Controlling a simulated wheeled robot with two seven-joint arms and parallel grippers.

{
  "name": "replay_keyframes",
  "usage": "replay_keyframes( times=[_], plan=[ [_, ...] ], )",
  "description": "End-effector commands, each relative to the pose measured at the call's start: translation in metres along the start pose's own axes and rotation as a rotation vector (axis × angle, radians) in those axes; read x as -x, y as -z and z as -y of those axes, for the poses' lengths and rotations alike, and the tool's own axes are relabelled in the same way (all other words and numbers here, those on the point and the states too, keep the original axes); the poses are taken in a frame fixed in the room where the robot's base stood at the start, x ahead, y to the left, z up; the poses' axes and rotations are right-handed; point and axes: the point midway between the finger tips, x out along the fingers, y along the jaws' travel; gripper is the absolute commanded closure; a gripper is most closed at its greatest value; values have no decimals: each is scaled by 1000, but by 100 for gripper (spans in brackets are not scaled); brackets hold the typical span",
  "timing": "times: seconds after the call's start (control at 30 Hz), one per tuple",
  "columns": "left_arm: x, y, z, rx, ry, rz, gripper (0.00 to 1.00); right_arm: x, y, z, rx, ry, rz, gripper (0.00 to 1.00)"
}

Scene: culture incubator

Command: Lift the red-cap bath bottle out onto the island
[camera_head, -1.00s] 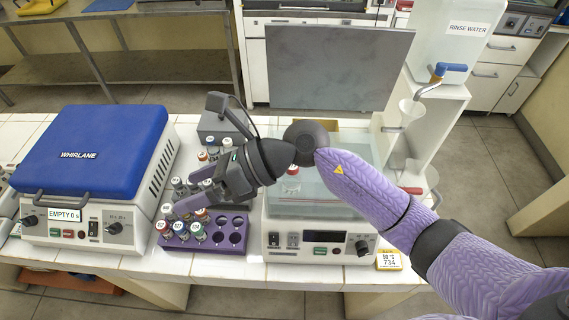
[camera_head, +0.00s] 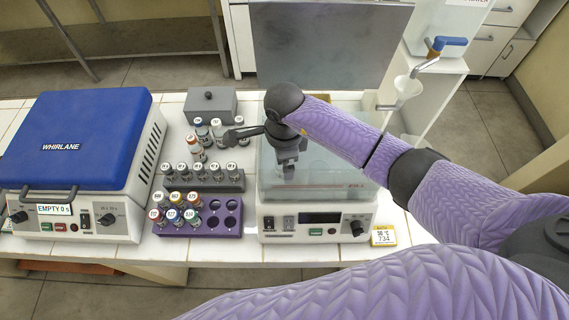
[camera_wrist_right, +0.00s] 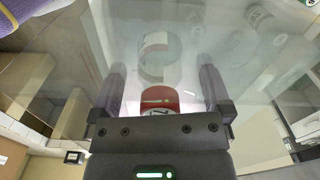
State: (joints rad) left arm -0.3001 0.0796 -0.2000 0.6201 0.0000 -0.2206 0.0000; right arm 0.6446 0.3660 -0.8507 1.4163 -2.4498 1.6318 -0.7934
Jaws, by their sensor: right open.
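The red-cap bottle (camera_wrist_right: 158,97) shows in the right wrist view between my right gripper's two fingers, with its lower part hidden by the gripper body. In the head view it is hidden behind the gripper. My right gripper (camera_head: 289,172) points down over the glass-walled bath (camera_head: 316,224), its fingers apart on either side of the cap; I cannot tell if they touch it. The bath stands on the white tiled island (camera_head: 262,252). My left gripper is not in view.
A purple rack (camera_head: 197,228) with capped bottles and empty holes sits left of the bath, with a grey rack (camera_head: 232,187) and grey box (camera_head: 212,103) behind. The blue-lidded centrifuge (camera_head: 80,135) is far left. A raised grey panel (camera_head: 325,55) stands behind the bath.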

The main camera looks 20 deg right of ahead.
Motion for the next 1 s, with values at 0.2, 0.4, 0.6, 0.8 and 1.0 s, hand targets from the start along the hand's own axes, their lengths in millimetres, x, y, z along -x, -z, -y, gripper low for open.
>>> replay_keyframes(
  times=[0.2, 0.4, 0.6, 0.8, 1.0],
  plan=[
    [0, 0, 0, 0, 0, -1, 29, 1, 0, 0, -1, 0, 1, 22],
    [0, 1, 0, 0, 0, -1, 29, 1, 0, 0, -1, 0, 1, 65],
    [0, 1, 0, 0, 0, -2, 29, 1, 0, 0, -1, 0, 2, 100],
    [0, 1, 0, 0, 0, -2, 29, 3, 0, 0, -1, 0, 2, 100],
    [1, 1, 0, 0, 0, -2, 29, 46, 0, 2, 1, 7, 2, 100]
  ],
)
